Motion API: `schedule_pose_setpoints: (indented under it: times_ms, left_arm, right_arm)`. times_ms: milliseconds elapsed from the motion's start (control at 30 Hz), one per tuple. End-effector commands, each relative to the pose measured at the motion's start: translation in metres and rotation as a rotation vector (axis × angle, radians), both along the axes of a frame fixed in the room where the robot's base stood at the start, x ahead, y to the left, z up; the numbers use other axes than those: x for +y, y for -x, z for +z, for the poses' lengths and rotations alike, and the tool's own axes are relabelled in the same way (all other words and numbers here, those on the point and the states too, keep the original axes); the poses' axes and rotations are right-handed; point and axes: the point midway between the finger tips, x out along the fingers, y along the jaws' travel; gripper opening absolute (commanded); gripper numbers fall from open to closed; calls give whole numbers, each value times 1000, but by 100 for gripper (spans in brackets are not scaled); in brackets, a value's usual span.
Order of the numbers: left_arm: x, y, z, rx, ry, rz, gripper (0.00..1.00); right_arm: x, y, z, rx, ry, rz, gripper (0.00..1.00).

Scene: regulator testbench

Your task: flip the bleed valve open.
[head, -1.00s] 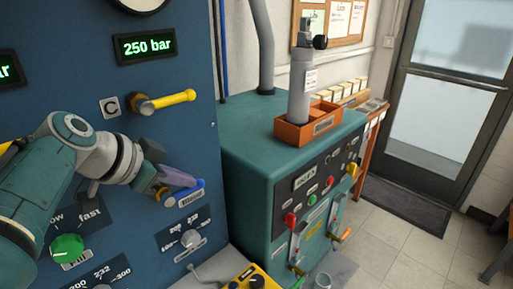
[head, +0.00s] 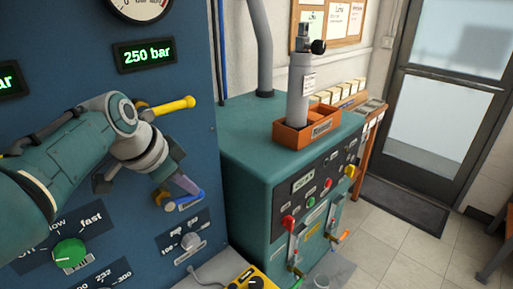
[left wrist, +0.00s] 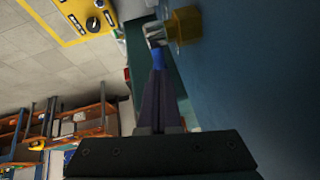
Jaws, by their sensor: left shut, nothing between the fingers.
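A valve with a blue lever (head: 188,200) and a brass body (head: 168,204) is on the blue panel, with a label under it too small to read. The lever points right and slightly up. My left gripper (head: 191,188) is shut and empty, coming down from the upper left with its tips at the lever. In the left wrist view the shut fingers (left wrist: 158,92) point at the blue lever (left wrist: 158,58), below the brass body (left wrist: 186,26). I cannot tell whether they touch it. My right gripper is not in view.
A yellow lever valve (head: 174,105) sticks out above, partly behind my left arm. A green knob (head: 69,253) and a grey knob (head: 191,241) are below on the panel. A teal cabinet (head: 240,150) stands to the right, and a yellow control box (head: 250,279) is at the bottom.

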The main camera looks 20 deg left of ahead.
Motion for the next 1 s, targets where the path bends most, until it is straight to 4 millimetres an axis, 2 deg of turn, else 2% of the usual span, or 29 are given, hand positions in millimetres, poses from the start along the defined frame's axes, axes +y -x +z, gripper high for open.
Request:
schedule_pose_setpoints:
  times_ms: [367,500,600,1000]
  left_arm:
    - [-2,-5,-20,1,1,0,0]
    - [-3,-7,-25,117,-49,-1,0]
    - [-2,-5,-31,128,-51,1,0]
    - [-2,-4,-40,123,-49,1,0]
  right_arm:
    - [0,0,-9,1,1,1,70]
    - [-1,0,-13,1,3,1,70]
    - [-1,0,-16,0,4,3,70]
    - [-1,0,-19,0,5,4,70]
